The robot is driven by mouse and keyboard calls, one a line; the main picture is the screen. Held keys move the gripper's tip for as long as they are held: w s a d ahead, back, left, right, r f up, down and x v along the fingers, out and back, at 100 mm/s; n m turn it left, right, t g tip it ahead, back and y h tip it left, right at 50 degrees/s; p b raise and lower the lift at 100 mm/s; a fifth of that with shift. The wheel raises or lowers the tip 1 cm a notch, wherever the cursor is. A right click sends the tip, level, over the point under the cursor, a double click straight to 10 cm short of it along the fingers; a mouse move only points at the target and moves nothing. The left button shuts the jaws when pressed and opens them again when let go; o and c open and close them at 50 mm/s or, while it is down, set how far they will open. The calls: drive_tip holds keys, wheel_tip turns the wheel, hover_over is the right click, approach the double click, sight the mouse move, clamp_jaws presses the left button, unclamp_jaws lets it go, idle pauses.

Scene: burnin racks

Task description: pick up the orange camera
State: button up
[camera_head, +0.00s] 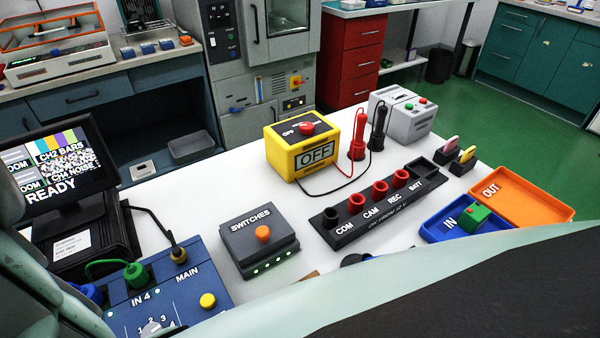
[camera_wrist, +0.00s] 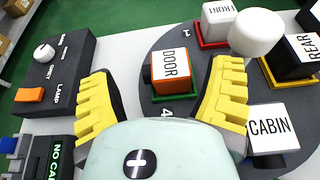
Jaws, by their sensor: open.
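The orange camera (camera_wrist: 172,70) shows in the wrist view as an orange block with a white top reading "DOOR". It sits on a green-edged base on a dark round plate (camera_wrist: 150,48). My gripper (camera_wrist: 161,72) is open, with one yellow ribbed finger to the left of the block and one to the right. The right finger looks close to the block; contact cannot be told. My wrist hides the near part of the plate. The orange camera and my gripper cannot be made out in the head view.
Around the plate stand blocks reading "FRONT" (camera_wrist: 229,23), "REAR" (camera_wrist: 297,52) and "CABIN" (camera_wrist: 270,125). A pale rounded knob (camera_wrist: 256,32) rises beside them. A dark control box (camera_wrist: 60,65) lies left. In the head view, a yellow meter (camera_head: 302,148) and switch box (camera_head: 258,245) stand on the white table.

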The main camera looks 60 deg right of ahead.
drive_tip(key=shift+x, duration=1)
drive_tip(key=shift+c, duration=0.2)
drive_tip(key=shift+f, duration=0.1)
clamp_jaws()
